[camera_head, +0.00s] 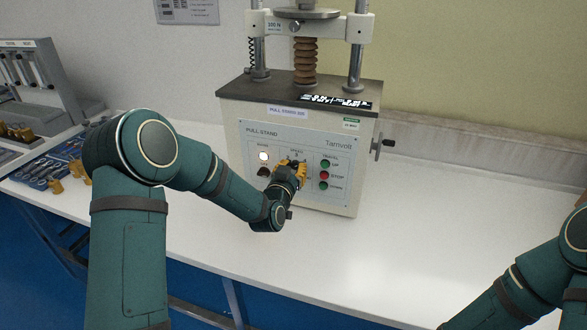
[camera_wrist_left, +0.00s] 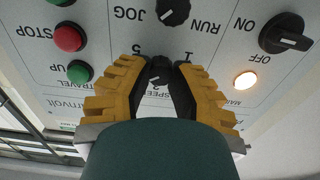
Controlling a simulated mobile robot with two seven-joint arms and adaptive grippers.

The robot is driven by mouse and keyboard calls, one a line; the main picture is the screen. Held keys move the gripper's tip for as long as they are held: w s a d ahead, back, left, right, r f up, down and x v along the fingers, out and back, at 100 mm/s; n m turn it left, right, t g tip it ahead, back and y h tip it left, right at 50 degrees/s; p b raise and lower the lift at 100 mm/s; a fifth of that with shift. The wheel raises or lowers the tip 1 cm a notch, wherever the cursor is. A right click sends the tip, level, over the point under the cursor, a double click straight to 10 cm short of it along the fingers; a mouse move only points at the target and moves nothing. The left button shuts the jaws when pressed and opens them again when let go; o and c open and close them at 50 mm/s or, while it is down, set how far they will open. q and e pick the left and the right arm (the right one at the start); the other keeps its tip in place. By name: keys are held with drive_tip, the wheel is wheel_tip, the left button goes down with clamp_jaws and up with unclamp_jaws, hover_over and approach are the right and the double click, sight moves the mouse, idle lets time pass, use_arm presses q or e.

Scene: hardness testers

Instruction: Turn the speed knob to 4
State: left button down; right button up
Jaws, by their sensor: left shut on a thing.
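The pull stand (camera_head: 251,135) stands on the white bench, its control panel facing me. The black speed knob (camera_wrist_left: 160,72) shows between my fingertips in the left wrist view, where the panel appears upside down. My left gripper (camera_head: 290,172), with yellow and black fingers, is at the middle of the panel and also fills the centre of the left wrist view (camera_wrist_left: 160,82). It is shut on the speed knob. Scale numbers 5 and 1 show near the fingertips, but the fingers hide part of the dial. I cannot tell the knob's setting. My right gripper is out of view.
In the left wrist view, a jog/run knob (camera_wrist_left: 173,12), an on/off knob (camera_wrist_left: 285,33), a lit lamp (camera_wrist_left: 246,80) and a red stop button (camera_wrist_left: 68,37) surround the dial. A side crank (camera_head: 386,144) sticks out right of the stand. The bench (camera_head: 440,225) is clear to the right.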

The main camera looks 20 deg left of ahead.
use_arm(q)
drive_tip(key=shift+m, duration=0.4)
drive_tip(key=c, duration=0.8)
unclamp_jaws()
drive_tip(key=shift+o, duration=0.2)
drive_tip(key=s, duration=1.2)
drive_tip(key=shift+a, duration=0.2)
